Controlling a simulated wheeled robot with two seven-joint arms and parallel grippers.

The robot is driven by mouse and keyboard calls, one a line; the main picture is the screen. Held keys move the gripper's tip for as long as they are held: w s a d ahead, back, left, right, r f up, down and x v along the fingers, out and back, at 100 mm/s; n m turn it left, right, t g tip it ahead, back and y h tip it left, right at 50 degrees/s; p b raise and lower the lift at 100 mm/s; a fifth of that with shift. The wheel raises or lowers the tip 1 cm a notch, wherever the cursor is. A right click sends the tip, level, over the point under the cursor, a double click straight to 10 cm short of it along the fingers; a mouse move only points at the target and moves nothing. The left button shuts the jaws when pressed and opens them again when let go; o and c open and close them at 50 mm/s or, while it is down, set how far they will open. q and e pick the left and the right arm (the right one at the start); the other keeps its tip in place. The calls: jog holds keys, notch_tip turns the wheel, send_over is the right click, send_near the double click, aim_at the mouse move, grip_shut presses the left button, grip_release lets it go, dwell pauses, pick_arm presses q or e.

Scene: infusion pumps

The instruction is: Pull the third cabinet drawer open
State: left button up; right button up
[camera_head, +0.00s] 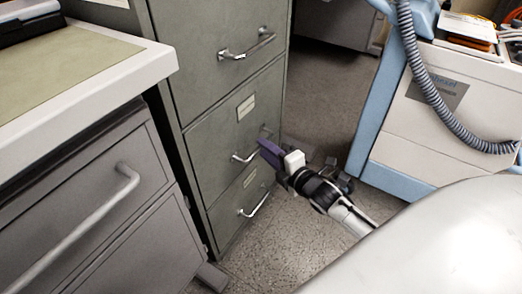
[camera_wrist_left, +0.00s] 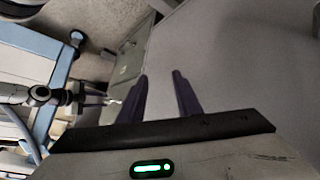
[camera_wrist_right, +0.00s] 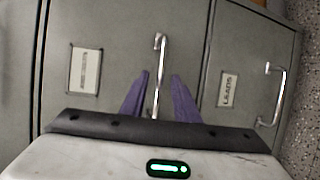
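The grey-green filing cabinet (camera_head: 200,60) stands in the middle of the head view, its drawers shut. The middle visible handle (camera_head: 243,157) belongs to the drawer above the lowest one. My right gripper (camera_head: 264,146) is at this handle and partly covers it. In the right wrist view the same handle (camera_wrist_right: 158,60) runs between the two purple fingers of my right gripper (camera_wrist_right: 160,75). The fingers are apart, with gaps on both sides of the bar. My left gripper (camera_wrist_left: 160,75) is open and empty in the left wrist view. It is outside the head view.
Another drawer handle (camera_head: 248,45) is above and the lowest handle (camera_head: 255,203) below. A grey drawer unit (camera_head: 90,210) with a pale top stands left. A white and blue machine (camera_head: 430,120) with a hose stands right. Speckled floor (camera_head: 285,225) is free before the cabinet.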

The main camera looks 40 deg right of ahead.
jog(key=shift+w+f+b, duration=0.15)
jog(key=shift+w+b, duration=0.05)
jog(key=shift+w, duration=0.6)
jog(key=shift+w+f+b, duration=0.15)
jog(key=shift+w+b, duration=0.05)
jog(key=shift+w, duration=0.55)
jog(key=shift+c, duration=0.4)
grip_shut()
